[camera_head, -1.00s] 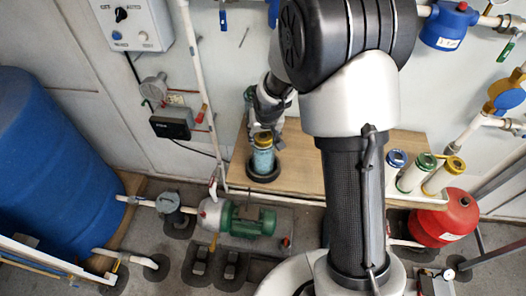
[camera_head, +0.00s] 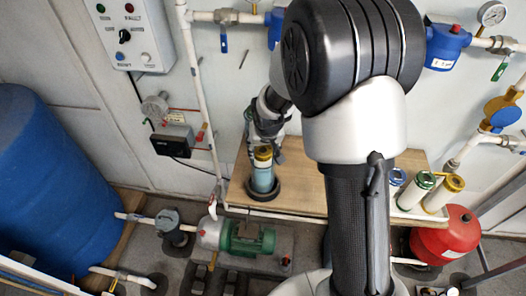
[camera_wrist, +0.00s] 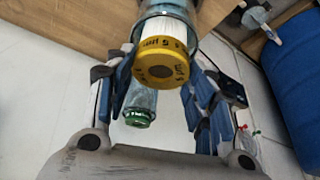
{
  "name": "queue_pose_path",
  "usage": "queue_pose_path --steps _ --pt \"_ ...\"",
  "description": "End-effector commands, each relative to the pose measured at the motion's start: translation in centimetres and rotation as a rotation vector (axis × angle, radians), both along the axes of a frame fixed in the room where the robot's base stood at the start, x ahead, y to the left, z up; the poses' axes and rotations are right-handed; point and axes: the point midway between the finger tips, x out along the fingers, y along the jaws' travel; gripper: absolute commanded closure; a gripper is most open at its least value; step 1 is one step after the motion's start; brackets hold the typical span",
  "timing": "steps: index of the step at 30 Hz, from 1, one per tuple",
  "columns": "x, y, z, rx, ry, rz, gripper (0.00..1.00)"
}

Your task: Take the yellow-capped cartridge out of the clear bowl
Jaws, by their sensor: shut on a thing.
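The yellow-capped cartridge (camera_wrist: 162,62) is white and pleated. In the wrist view its cap faces the camera between my fingers, and its body runs into the clear bowl (camera_wrist: 178,8). In the head view the clear bowl (camera_head: 263,181) stands upright in a dark ring on the wooden bench, with the yellow cap (camera_head: 263,153) at its top. My gripper (camera_head: 264,146) is directly above the bowl, and also shows in the wrist view (camera_wrist: 162,88). It is shut on the cartridge's cap. The far part of the cartridge is hidden.
Three cartridges with blue (camera_head: 398,177), green (camera_head: 425,180) and yellow (camera_head: 454,183) caps stand at the bench's right. A white pipe (camera_head: 203,110) rises left of the bowl. The wooden bench (camera_head: 310,185) is clear between. A green-capped clear object (camera_wrist: 138,112) shows beyond my fingers.

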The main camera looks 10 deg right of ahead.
Motion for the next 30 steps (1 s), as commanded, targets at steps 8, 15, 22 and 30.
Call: queue_pose_path --steps 8,15,22,30 --pt "0.1 0.0 6.2 0.001 -0.005 -0.001 0.91" --pt "0.1 0.0 11.3 0.001 -0.006 0.0 0.91" --pt "0.1 0.0 15.2 0.001 -0.004 -0.001 0.91" --pt "0.1 0.0 17.5 0.001 -0.002 -0.001 0.91"
